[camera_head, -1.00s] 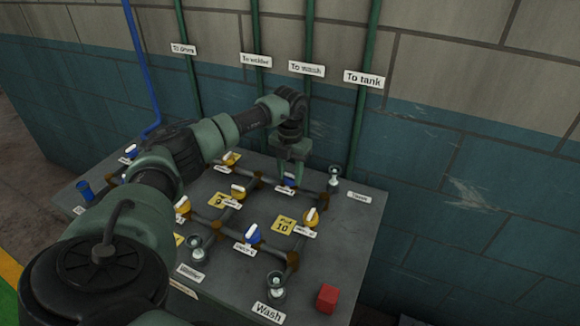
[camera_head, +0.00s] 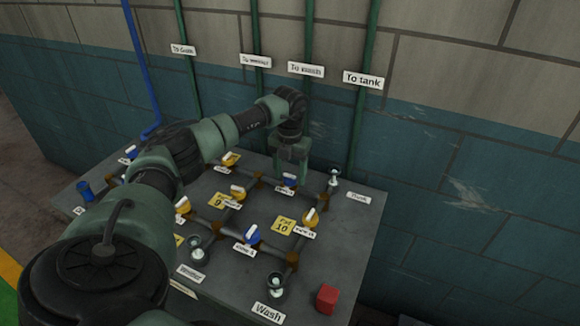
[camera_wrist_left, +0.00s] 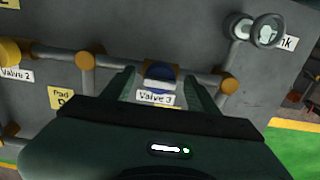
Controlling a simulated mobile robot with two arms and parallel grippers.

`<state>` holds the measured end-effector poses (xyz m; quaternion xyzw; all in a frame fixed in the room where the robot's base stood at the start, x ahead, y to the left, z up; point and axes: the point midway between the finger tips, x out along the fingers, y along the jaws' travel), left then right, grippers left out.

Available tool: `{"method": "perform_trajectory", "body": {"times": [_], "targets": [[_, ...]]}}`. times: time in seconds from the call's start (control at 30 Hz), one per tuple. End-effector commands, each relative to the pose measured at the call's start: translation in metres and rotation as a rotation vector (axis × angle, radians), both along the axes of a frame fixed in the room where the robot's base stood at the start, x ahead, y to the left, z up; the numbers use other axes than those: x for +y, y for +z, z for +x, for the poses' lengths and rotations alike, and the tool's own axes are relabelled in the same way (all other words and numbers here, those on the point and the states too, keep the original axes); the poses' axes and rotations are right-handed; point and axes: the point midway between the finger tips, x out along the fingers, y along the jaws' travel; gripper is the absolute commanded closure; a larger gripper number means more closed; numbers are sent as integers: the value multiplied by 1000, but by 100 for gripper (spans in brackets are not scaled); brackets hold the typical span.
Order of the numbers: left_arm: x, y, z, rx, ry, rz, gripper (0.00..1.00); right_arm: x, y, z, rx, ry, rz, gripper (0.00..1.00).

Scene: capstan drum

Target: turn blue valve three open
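The blue valve three (camera_head: 290,180) sits on a pipe run at the back of the grey bench, with a pale bar on its top. In the left wrist view the same blue valve (camera_wrist_left: 161,74) lies between my finger tips, behind a label reading "Valve 3" (camera_wrist_left: 155,98). My left gripper (camera_head: 290,163) points down just above the valve. The left wrist view shows this gripper (camera_wrist_left: 163,88) open, one finger on each side of the valve, with gaps visible. The exact angle of the bar is hard to tell. My right gripper is in no view.
Another blue valve (camera_head: 252,235) and several yellow valves, one at the right (camera_head: 310,216), stand on nearby pipes. A glass fitting (camera_head: 334,178) is right of valve three. A red block (camera_head: 327,298) is at the front right corner. The wall (camera_head: 450,190) rises behind the bench.

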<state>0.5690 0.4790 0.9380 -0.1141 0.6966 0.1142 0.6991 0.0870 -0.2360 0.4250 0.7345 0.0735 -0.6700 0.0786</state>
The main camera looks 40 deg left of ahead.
Motion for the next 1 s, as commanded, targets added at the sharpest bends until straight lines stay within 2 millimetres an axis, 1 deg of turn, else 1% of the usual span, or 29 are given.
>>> {"method": "perform_trajectory", "body": {"times": [0.17,0.27,0.5,0.6,0.7,0.8,1.0], "targets": [[0,1,0,1,-1,0,41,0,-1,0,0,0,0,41],[0,10,0,-1,-2,-1,41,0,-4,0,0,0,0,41],[0,51,1,-3,-1,0,41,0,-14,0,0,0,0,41],[0,65,1,-2,0,0,41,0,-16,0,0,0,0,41],[0,74,0,-1,0,0,41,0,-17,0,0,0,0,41],[0,78,0,0,0,0,41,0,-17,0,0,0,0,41],[0,78,0,1,0,0,41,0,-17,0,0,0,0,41]]}}
